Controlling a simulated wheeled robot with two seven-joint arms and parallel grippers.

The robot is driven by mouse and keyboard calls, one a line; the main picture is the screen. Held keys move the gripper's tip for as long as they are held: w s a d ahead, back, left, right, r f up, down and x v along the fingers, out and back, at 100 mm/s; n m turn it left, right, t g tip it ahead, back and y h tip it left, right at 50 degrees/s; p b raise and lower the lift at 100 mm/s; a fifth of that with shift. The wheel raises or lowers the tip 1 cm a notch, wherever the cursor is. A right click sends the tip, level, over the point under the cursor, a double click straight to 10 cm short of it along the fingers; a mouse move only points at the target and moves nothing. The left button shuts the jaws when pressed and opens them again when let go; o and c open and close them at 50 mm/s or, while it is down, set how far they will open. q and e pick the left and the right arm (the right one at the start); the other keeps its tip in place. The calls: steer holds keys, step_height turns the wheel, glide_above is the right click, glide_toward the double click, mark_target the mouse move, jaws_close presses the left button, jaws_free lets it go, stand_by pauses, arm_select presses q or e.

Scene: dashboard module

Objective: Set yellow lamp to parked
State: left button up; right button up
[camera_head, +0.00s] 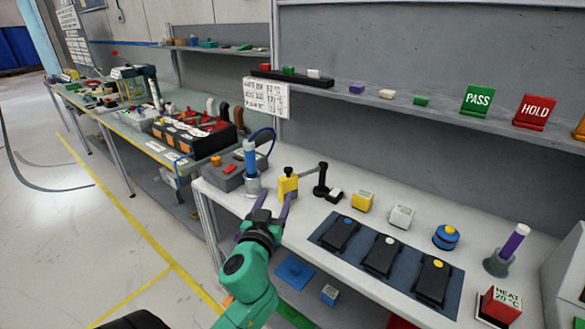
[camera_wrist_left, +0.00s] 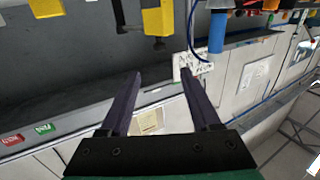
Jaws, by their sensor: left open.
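Three black units lie on a dark blue mat (camera_head: 325,243) on the white table; the right one (camera_head: 433,281) bears a round yellow spot (camera_head: 439,263), the others a white and a blue one. I cannot tell for sure that this spot is the yellow lamp. A yellow block (camera_head: 288,187) with a black knob stands near the table's left end; a yellow part (camera_wrist_left: 158,18) shows at the top of the left wrist view. My left gripper (camera_head: 276,202) is open and empty, near the front edge by the yellow block. Its two fingers (camera_wrist_left: 161,76) hold nothing between them.
A blue cylinder (camera_head: 250,157) in a metal holder stands left of the yellow block. A black lever (camera_head: 321,180), a yellow cube (camera_head: 362,201), a white cube (camera_head: 401,217) and a blue-yellow button (camera_head: 446,237) stand behind the mat. A shelf runs above.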

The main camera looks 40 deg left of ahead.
mark_target(287, 171)
arm_select(q)
steer(key=p+x, duration=0.2)
steer(key=x, duration=1.1)
steer(key=shift+w+a, duration=0.1)
steer(key=shift+w, duration=0.05)
steer(key=shift+w+a+f+p, duration=0.1)
steer(key=shift+w+a+p, duration=0.15)
steer(key=shift+w, duration=0.25)
jaws_close()
steer(key=shift+d, duration=0.1)
steer(key=shift+s, duration=0.1)
